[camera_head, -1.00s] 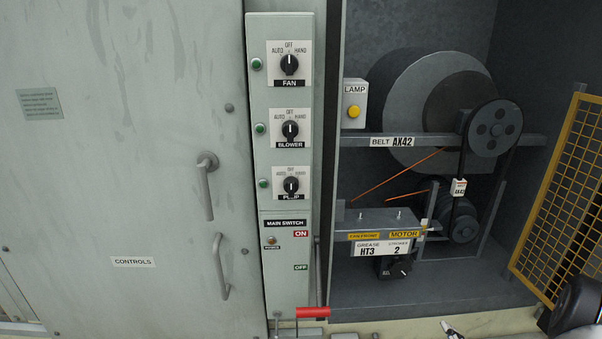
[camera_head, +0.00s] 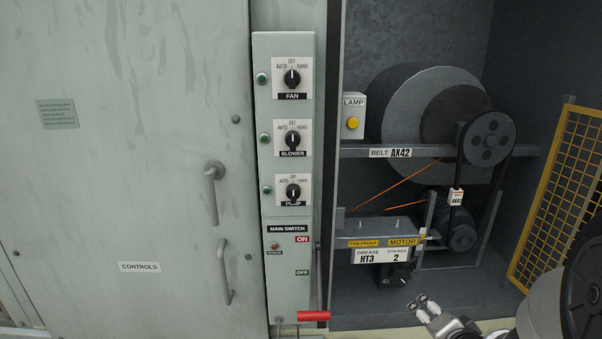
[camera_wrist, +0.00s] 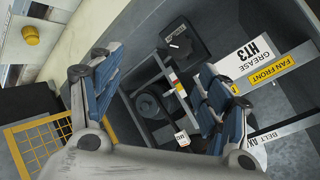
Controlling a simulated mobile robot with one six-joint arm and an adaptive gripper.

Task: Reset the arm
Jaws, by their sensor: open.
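My gripper (camera_head: 426,306) is at the lower right of the head view, in front of the open fan compartment's lower edge. Its two fingers are spread with nothing between them. In the wrist view, my gripper (camera_wrist: 155,95) shows both blue-padded fingers wide apart. Between and beyond them are the motor, a black knob box and the grease label, all apart from the fingers. Part of my arm fills the lower right corner of the head view.
A grey panel (camera_head: 284,220) carries three selector knobs and a main switch. The red handle (camera_head: 313,316) sits at its foot. The compartment holds a belt, pulleys and a motor (camera_head: 458,233). A yellow mesh guard (camera_head: 562,190) stands at right. A closed cabinet door (camera_head: 130,150) is at left.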

